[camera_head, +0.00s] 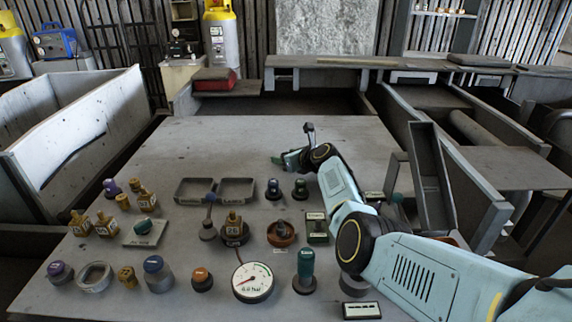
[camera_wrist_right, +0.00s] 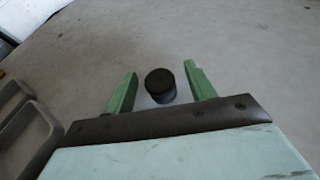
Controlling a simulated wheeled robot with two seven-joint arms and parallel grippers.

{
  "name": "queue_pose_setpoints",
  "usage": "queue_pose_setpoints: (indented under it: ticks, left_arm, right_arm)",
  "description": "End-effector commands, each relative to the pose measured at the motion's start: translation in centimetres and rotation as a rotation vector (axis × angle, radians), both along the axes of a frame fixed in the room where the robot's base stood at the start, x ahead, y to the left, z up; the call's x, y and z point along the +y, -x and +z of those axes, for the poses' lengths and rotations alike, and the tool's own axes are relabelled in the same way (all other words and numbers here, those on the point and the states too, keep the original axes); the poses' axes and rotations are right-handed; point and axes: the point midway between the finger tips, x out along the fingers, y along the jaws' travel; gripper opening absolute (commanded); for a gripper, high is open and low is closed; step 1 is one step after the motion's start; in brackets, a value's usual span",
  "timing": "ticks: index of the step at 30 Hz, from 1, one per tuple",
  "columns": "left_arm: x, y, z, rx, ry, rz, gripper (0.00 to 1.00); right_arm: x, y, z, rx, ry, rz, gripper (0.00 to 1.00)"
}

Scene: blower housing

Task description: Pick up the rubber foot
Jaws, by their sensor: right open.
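The rubber foot is a short black cylinder (camera_wrist_right: 160,85) standing on the grey table in the right wrist view. It sits between the two green fingers of my right gripper (camera_wrist_right: 160,70), with a visible gap on each side. The right gripper is open and holds nothing. In the head view the right gripper (camera_head: 291,144) is over the far middle part of the table, and I cannot make out the foot there. My left gripper is not in view.
Two grey open trays (camera_head: 196,190) lie left of my right arm, with two dark-based knobs nearby. A pressure gauge (camera_head: 252,282) and several brass fittings, knobs and caps fill the near table. An upright grey bin (camera_head: 432,178) stands at right. The far left tabletop is clear.

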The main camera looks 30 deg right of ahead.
Motion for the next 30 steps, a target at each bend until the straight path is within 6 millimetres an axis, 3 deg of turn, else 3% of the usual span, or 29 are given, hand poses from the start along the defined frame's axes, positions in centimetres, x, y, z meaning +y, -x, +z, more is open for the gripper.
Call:
queue_pose_setpoints:
  ticks: [3,9,21,26,30]
  left_arm:
    - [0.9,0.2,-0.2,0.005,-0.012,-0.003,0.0]
    - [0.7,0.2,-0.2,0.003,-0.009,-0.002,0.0]
    - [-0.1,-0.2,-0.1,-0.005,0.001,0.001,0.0]
    - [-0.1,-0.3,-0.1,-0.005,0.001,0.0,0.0]
    - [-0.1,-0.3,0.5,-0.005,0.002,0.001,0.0]
  right_arm:
    - [0.0,-0.2,-0.1,0.0,0.001,0.0,0.55]
    - [0.0,-0.2,0.0,0.0,0.001,-0.001,0.55]
    - [0.0,-0.2,0.0,0.0,0.001,0.0,0.04]
    - [0.0,-0.2,0.0,0.0,0.001,0.0,0.04]
    - [0.0,-0.2,1.2,-0.003,0.003,0.0,0.04]
